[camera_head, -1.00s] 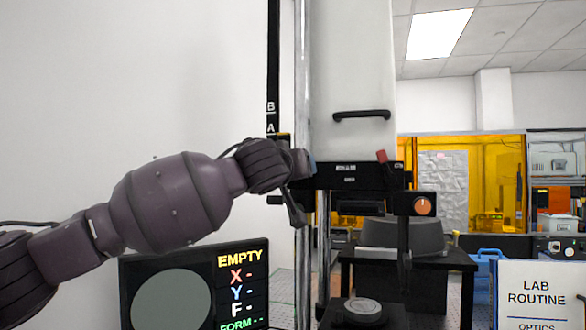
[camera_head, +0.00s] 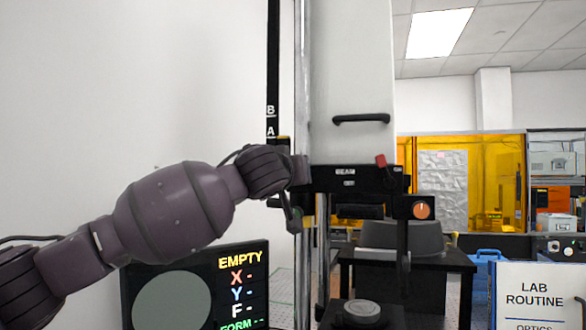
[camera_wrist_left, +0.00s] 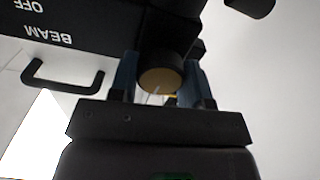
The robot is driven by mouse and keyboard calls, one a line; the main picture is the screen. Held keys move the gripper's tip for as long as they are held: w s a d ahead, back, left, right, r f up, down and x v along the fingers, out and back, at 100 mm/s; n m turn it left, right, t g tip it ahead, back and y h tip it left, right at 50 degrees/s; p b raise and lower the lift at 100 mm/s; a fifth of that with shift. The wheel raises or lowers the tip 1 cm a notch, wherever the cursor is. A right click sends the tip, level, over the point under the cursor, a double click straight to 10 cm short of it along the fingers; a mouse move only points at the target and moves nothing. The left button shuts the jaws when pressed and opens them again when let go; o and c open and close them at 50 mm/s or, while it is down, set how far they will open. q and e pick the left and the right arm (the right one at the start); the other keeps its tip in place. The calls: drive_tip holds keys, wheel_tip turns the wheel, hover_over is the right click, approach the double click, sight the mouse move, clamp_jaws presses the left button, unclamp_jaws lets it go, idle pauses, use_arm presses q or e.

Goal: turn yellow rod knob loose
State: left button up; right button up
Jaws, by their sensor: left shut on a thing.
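In the left wrist view a round dark knob with a yellow-tan end face (camera_wrist_left: 160,80) sits between the two blue-grey fingers of my left gripper (camera_wrist_left: 160,76). The fingers are shut on its sides. In the head view my left gripper (camera_head: 300,170) is at the left end of the black beam head (camera_head: 350,178), beside the upright metal rod. The knob and fingertips are hidden there by my wrist. A small yellow patch (camera_head: 283,140) shows on the black scale strip just below the letter A. My right gripper is not in view.
A white housing (camera_head: 350,70) with a black handle (camera_head: 362,119) stands above the beam head. A display reading EMPTY (camera_head: 240,262) stands below my left arm. A round disc (camera_head: 362,308) lies below the head.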

use_arm(q)
drive_tip(key=m+p, duration=0.2)
drive_tip(key=p, duration=0.1)
drive_tip(key=shift+r+m, duration=0.2)
drive_tip(key=shift+m, duration=0.2)
drive_tip(key=shift+f+m+p, duration=0.1)
drive_tip(key=shift+m+p, duration=0.65)
drive_tip(key=shift+m, duration=0.65)
drive_tip(key=m+p, duration=0.1)
drive_tip(key=m, duration=0.1)
drive_tip(key=shift+d+m+p, duration=0.1)
drive_tip(key=shift+m+p, duration=0.6)
drive_tip(key=shift+m, duration=0.6)
drive_tip(key=m, duration=0.2)
drive_tip(key=shift+s+f+m, duration=0.1)
drive_tip(key=shift+f+m, duration=0.05)
drive_tip(key=shift+m, duration=0.15)
drive_tip(key=shift+d+m+p, duration=0.1)
drive_tip(key=shift+m+p, duration=0.2)
drive_tip(key=shift+m, duration=1.6)
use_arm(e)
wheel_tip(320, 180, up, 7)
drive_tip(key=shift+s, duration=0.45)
use_arm(q)
drive_tip(key=shift+f, duration=0.1)
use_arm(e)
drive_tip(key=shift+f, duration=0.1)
